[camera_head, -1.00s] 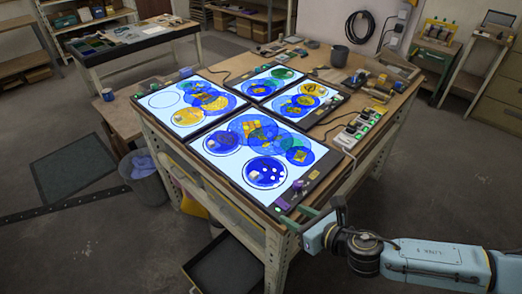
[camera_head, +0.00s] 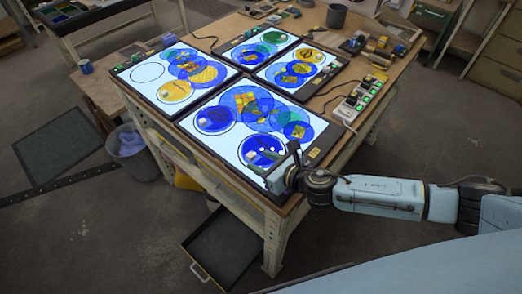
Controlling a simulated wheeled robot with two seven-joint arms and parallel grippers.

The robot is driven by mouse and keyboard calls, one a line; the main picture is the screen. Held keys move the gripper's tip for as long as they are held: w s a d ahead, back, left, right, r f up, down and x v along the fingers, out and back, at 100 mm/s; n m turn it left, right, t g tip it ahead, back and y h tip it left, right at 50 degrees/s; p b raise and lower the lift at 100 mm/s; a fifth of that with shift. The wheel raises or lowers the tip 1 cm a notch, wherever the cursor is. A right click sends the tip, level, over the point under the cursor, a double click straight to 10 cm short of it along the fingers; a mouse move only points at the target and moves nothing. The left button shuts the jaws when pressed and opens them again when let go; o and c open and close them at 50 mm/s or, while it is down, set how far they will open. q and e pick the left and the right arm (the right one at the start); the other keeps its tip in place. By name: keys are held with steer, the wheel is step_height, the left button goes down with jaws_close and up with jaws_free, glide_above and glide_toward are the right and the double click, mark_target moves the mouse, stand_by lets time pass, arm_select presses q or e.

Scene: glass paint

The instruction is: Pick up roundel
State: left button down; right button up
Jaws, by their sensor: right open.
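Several round glass roundels lie on lit white panels on a workbench. On the front panel (camera_head: 205,152), a dark blue roundel (camera_head: 249,147) with white dots is at the near side. A blue roundel (camera_head: 210,127) with a small pale square is at the left, and a larger blue one with yellow pieces (camera_head: 244,96) is behind. Which roundel is meant is unclear. My right gripper (camera_head: 263,172) is open at the panel's near edge, just in front of the dotted roundel and partly overlapping it in view. No held object shows. My left gripper is not in view.
A left panel (camera_head: 142,91) and two smaller back panels carry other roundels. A strip of green-lit switches (camera_head: 352,105) and small tools crowd the bench's right side. A bin (camera_head: 138,160) stands at the left, and a dark tray (camera_head: 218,250) sits low near the bench legs.

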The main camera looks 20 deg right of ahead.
mark_target(251, 155)
steer(key=x, duration=0.3)
steer(key=shift+w+f, duration=0.25)
steer(key=shift+w, duration=0.15)
steer(key=shift+w+a+f, duration=0.1)
steer(key=shift+w, duration=0.15)
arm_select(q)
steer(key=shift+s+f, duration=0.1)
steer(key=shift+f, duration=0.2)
arm_select(e)
jaws_close()
